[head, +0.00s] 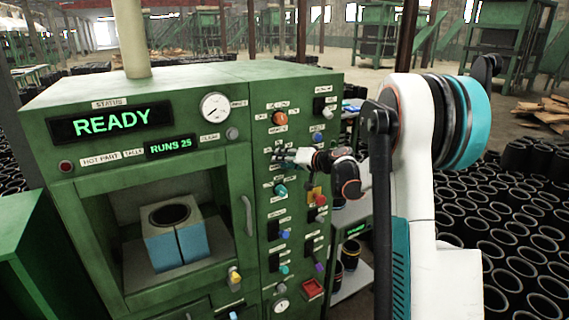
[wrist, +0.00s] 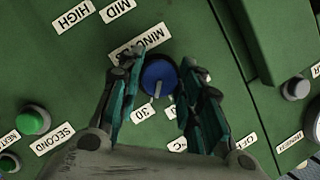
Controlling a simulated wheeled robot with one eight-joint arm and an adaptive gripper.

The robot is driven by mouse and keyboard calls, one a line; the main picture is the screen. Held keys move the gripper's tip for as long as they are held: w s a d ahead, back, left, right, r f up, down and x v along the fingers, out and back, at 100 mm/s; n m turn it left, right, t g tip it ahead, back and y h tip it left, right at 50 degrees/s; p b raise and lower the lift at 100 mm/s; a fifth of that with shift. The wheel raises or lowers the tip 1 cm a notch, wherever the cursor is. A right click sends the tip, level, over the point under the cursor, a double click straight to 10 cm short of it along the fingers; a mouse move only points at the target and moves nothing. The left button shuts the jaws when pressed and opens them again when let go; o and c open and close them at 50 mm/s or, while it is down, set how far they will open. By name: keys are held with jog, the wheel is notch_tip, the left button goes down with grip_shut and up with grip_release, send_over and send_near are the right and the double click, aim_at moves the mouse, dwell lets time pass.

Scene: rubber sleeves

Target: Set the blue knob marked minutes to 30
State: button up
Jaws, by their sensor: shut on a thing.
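The blue knob (wrist: 157,75) sits on the green panel, between the fingers of my gripper (wrist: 162,66) in the wrist view. My gripper is shut on it, with one finger on each side. A pale pointer line on the knob points down in the picture, toward the gap between the label 30 (wrist: 143,113) and a partly hidden label right of it. The label minutes (wrist: 137,44), partly covered by the left finger, is above the knob. In the head view my gripper (head: 289,156) reaches the control panel and hides the knob.
A green knob (wrist: 33,120) lies left and a grey knob (wrist: 296,88) right in the wrist view. In the head view, the green machine's display (head: 124,122) reads READY. Teal (head: 280,190) and red (head: 320,200) knobs are close below my gripper.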

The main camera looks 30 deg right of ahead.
jog(key=shift+m, duration=0.3)
jog(key=o, duration=1)
jog(key=v, duration=1.2)
jog(key=shift+f, duration=0.15)
